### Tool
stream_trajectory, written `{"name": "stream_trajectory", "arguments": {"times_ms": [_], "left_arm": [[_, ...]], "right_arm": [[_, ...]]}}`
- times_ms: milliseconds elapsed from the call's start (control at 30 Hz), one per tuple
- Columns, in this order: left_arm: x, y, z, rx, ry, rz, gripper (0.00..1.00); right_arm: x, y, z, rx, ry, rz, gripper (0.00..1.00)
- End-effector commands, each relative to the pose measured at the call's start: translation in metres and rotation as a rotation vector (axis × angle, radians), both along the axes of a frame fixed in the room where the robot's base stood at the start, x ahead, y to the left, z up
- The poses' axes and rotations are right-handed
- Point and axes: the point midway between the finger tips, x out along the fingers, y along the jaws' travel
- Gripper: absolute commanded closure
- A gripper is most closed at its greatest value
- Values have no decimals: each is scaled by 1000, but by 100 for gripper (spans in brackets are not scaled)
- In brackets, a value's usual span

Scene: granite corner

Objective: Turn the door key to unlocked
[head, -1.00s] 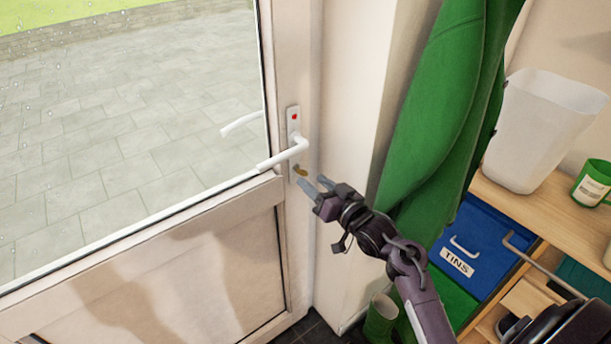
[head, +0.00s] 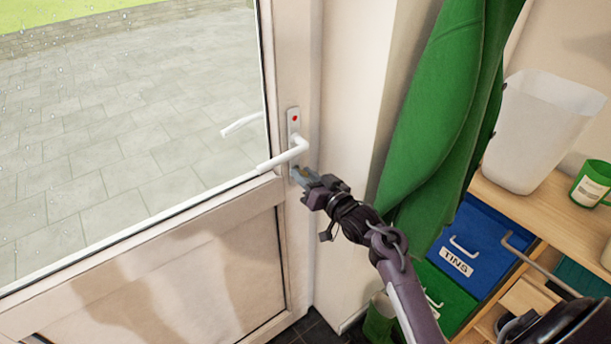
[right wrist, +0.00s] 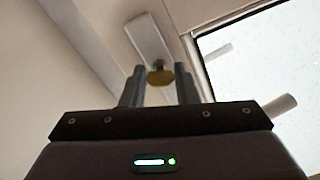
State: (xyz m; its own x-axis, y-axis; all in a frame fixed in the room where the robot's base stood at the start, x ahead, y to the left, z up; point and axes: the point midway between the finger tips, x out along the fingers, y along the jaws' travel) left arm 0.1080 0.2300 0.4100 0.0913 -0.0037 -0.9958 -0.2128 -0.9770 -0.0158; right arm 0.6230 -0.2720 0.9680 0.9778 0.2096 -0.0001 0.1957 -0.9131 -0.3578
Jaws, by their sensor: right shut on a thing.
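The brass door key (right wrist: 160,77) sits in the lock at the lower end of the white handle plate (head: 293,117). In the right wrist view its bow is between my two fingers. My right gripper (head: 301,175) is at the lock, shut on the key, and mostly hides it in the head view. The key's exact angle is hard to tell. A red mark shows on the upper part of the plate. The white door handle (head: 284,155) lies just above my fingers and points left. The door (head: 180,262) looks closed. My left gripper is not in view.
The white wall (head: 350,150) and a hanging green cloth (head: 440,120) are right of the door. A wooden shelf (head: 530,215) holds a white bin (head: 540,130) and a green mug (head: 592,184). A blue TINS box (head: 470,245) is below.

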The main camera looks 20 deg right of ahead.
Motion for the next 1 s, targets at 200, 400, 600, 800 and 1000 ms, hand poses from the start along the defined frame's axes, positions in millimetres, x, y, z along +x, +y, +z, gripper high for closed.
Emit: {"name": "stream_trajectory", "arguments": {"times_ms": [200,400,600,800,1000], "left_arm": [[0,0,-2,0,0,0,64],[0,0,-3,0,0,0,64],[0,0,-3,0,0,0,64],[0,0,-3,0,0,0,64],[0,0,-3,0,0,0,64]], "right_arm": [[0,-1,-1,-170,-34,1,96],[0,0,0,-359,-76,0,96],[0,0,0,-376,-81,0,96],[0,0,0,-374,-80,0,61],[0,0,0,-374,-80,0,51]]}}
